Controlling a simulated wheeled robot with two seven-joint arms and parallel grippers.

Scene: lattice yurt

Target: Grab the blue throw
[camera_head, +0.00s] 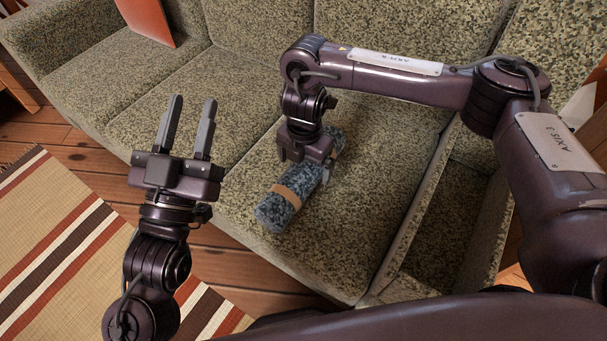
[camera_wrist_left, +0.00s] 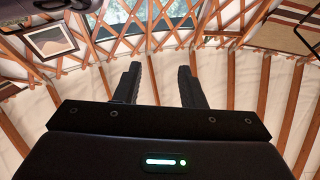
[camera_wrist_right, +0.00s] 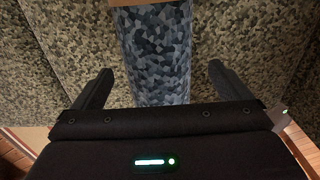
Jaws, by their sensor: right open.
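The blue throw (camera_head: 272,212) is a rolled, mottled blue-grey bundle with a tan band (camera_head: 287,196) around it. It lies on the seat of the green speckled sofa (camera_head: 352,235). My right gripper (camera_head: 305,168) is above the roll, pointing down, and hides part of it. In the right wrist view the throw (camera_wrist_right: 157,55) runs between the two open fingers (camera_wrist_right: 157,80), with a gap on each side. My left gripper (camera_head: 193,115) is open and empty, raised at the left with its fingers up. It shows open in the left wrist view too (camera_wrist_left: 160,80).
An orange-red flat panel (camera_head: 146,20) leans on the sofa at the back left. The sofa arm (camera_head: 415,225) is right of the throw. A striped rug (camera_head: 60,235) lies on the wooden floor at the left. The seat left of the throw is clear.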

